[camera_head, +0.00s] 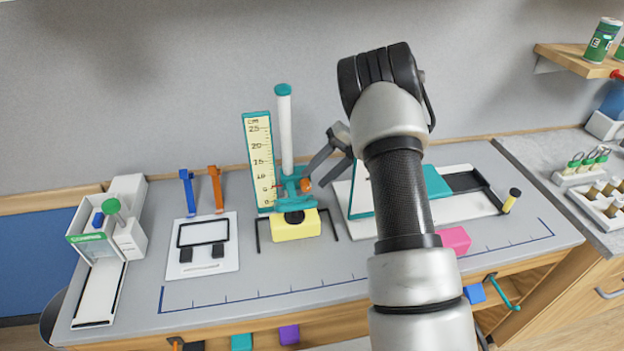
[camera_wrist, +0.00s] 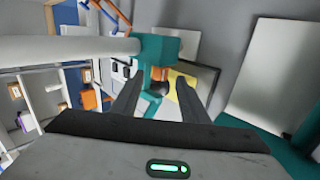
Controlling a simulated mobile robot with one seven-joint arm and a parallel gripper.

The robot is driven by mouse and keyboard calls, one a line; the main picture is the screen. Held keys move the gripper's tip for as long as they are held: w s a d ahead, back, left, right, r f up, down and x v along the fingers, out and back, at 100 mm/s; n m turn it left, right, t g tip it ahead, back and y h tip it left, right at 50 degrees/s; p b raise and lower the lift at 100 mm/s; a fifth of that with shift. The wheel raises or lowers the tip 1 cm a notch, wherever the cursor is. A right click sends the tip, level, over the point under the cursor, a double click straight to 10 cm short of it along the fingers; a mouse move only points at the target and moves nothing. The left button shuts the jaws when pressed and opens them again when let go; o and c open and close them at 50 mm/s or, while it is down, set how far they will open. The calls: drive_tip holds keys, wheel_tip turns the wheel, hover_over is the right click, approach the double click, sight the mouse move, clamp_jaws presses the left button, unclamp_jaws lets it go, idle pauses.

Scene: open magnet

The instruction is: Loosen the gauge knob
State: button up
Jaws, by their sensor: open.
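The gauge has a cream centimetre scale (camera_head: 261,160) and a white post (camera_head: 286,130) with a teal cap. A teal slider (camera_head: 291,188) sits low on the post, with the orange gauge knob (camera_head: 306,185) on its right side. My gripper (camera_head: 316,178) is open, and its fingertips are close to the knob from the upper right. In the wrist view the knob (camera_wrist: 158,73) shows just beyond and between the two open fingers (camera_wrist: 160,90), below the teal slider (camera_wrist: 158,48). I cannot tell whether a finger touches it.
A yellow block (camera_head: 296,226) with a dark top stands in front of the post. A white board with a teal part (camera_head: 437,182) lies to the right, partly behind my arm. A white framed plate (camera_head: 203,262) and blue and orange upright pieces stand left.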

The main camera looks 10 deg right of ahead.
sight(309, 183)
drive_tip(key=shift+x, duration=1.6)
drive_tip(key=shift+c, duration=0.2)
clamp_jaws()
drive_tip(key=shift+a+r+h, duration=0.15)
drive_tip(key=shift+r+h, duration=0.05)
drive_tip(key=shift+h, duration=0.6)
drive_tip(key=shift+o, duration=0.2)
unclamp_jaws()
